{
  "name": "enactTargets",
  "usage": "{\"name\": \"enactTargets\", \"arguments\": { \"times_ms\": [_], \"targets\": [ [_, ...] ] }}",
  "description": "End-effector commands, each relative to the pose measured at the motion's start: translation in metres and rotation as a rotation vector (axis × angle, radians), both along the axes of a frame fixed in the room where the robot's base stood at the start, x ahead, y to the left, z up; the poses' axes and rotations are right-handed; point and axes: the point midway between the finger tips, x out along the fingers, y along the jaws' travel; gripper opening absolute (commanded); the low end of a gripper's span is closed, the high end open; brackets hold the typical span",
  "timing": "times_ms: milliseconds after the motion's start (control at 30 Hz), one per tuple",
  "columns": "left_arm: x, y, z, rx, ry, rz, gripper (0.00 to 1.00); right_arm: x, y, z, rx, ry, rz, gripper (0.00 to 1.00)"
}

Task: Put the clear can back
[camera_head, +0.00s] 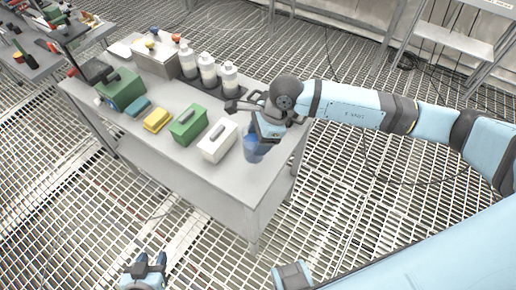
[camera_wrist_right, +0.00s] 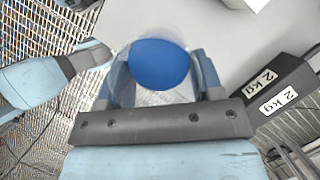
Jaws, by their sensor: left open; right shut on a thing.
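The clear can (camera_head: 252,152) shows blue below my right gripper (camera_head: 262,134) in the head view, over the right part of the table. In the right wrist view the clear can (camera_wrist_right: 158,65) shows a round blue face between the fingers of my right gripper (camera_wrist_right: 160,80), which is shut on it. I cannot tell whether the can touches the tabletop. My left gripper (camera_head: 146,262) is open and empty, low at the left, in front of and apart from the table.
The grey table (camera_head: 245,182) holds a white case (camera_head: 217,141), a green case (camera_head: 188,125), a yellow block (camera_head: 157,120) and several white bottles (camera_head: 207,70) on a dark base. The table's front right corner is bare.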

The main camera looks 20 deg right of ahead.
Motion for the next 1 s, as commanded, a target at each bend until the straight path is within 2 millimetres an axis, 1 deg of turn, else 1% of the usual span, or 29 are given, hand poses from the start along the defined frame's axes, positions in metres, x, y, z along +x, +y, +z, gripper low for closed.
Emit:
{"name": "enactTargets", "arguments": {
  "times_ms": [67,267,400,500,733,833,867,900,967,1000],
  "targets": [
    [-0.001,0.0,0.0,0.001,0.002,-0.001,0.43,0.0,0.0,-0.009,0.001,0.001,-0.001,0.3],
    [-0.001,0.0,-0.001,0.003,0.003,-0.001,0.43,0.0,0.001,-0.022,0.002,0.001,0.0,0.3],
    [-0.001,0.0,0.001,0.003,0.0,-0.002,0.43,0.0,0.001,-0.044,0.001,0.002,0.0,0.3],
    [-0.001,0.0,0.002,0.004,-0.001,-0.003,0.43,0.0,0.0,-0.055,0.001,0.001,0.0,0.3],
    [0.0,0.0,0.003,0.002,-0.005,-0.004,0.43,0.0,0.0,-0.056,0.002,-0.002,0.001,0.3],
    [0.0,0.0,0.001,0.001,-0.006,-0.003,0.43,0.0,0.0,-0.06,0.002,-0.001,0.001,0.3],
    [0.0,0.0,0.001,0.001,-0.004,-0.002,0.43,0.0,0.0,-0.06,0.001,-0.001,0.001,0.63],
    [-0.001,0.0,0.002,0.001,-0.003,-0.002,0.43,0.0,0.0,-0.059,0.001,-0.001,0.001,0.72],
    [0.0,0.0,0.002,0.001,-0.003,-0.002,0.43,0.0,0.0,-0.059,0.001,0.0,0.0,0.86],
    [-0.001,0.0,0.002,0.001,-0.003,-0.002,0.43,0.0,0.0,-0.059,0.001,-0.001,0.001,0.86]
  ]
}}
